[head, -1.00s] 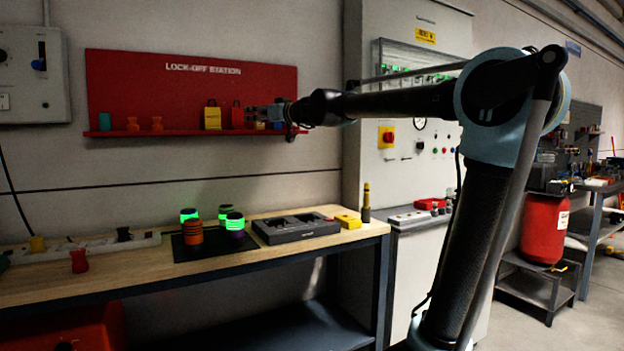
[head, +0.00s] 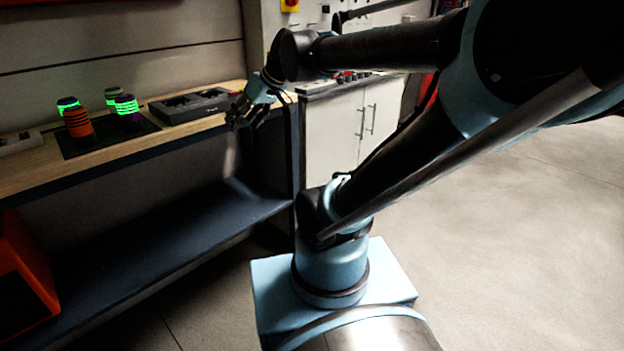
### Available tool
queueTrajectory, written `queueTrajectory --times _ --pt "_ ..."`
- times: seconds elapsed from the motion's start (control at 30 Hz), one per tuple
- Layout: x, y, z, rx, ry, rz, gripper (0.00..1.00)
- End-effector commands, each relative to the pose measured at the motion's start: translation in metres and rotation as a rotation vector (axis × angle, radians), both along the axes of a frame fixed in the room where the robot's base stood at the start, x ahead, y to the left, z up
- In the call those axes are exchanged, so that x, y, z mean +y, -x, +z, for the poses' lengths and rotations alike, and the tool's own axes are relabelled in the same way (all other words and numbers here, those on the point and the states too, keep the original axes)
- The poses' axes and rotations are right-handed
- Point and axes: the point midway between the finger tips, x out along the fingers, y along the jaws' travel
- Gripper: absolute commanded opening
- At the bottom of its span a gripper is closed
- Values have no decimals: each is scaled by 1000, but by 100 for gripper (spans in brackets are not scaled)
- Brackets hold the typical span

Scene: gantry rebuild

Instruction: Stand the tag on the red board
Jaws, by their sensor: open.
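My gripper (head: 246,117) is open and empty, fingers pointing down, at the front right corner of the workbench in the head view. Only a dark red strip, which looks like the lower edge of the red board (head: 60,8), shows at the top left; the rest is out of frame. I cannot make out the tag in this view. The bench's right end, where a yellow block stood in the earlier view, is largely hidden behind my gripper and wrist.
A lower shelf (head: 150,250) and white cabinet (head: 345,130) are near. Floor at right is clear.

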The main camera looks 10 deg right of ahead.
Motion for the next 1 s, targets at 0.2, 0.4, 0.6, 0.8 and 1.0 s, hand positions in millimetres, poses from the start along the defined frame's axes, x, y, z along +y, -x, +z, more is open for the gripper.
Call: queueTrajectory --times 0.2,0.4,0.6,0.8,1.0 --pt "-97 81 -114 241 210 -294 54" --pt "-149 130 -165 358 330 -495 54" --pt "-162 141 -174 383 357 -546 54" --pt "-162 140 -174 381 356 -543 54" --pt "-161 140 -174 380 355 -542 54"
